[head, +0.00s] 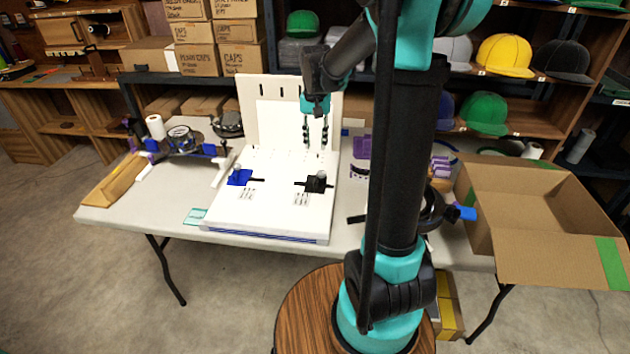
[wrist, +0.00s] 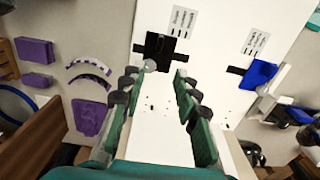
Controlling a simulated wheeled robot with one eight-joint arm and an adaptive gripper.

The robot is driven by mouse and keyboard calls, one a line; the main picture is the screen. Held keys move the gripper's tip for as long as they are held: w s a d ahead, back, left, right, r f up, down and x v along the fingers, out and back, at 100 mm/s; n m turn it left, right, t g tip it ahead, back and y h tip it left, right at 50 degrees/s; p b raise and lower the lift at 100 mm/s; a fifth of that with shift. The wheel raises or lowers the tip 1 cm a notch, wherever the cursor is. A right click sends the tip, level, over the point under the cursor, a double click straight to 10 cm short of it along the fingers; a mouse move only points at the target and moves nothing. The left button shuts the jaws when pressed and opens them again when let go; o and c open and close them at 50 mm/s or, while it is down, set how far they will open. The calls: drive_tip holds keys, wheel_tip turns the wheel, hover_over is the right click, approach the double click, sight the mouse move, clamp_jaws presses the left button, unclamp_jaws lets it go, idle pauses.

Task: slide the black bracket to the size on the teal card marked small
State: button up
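The black bracket (head: 317,181) sits at the right of the flat white base board, with a dark bar reaching left and a grey knob on top. In the wrist view the black bracket (wrist: 158,46) lies just beyond my fingertips. A teal card (head: 195,216) lies on the table by the board's front left corner; its writing is too small to read. Small size labels (head: 301,198) are printed in front of the bracket. My gripper (head: 316,144) is open and empty, pointing down above the rear of the board, behind the bracket.
A blue bracket (head: 240,177) sits on the board's left side, with its own labels. A white upright panel (head: 257,110) stands at the board's back. Purple pieces (wrist: 35,51) lie beside the board. An open cardboard box (head: 540,262) stands at the right; clamps and tools lie left.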

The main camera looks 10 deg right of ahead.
sight(315, 181)
wheel_tip(315, 181, down, 16)
drive_tip(key=shift+f, duration=0.25)
idle(0.3)
drive_tip(key=shift+c, duration=0.6)
clamp_jaws()
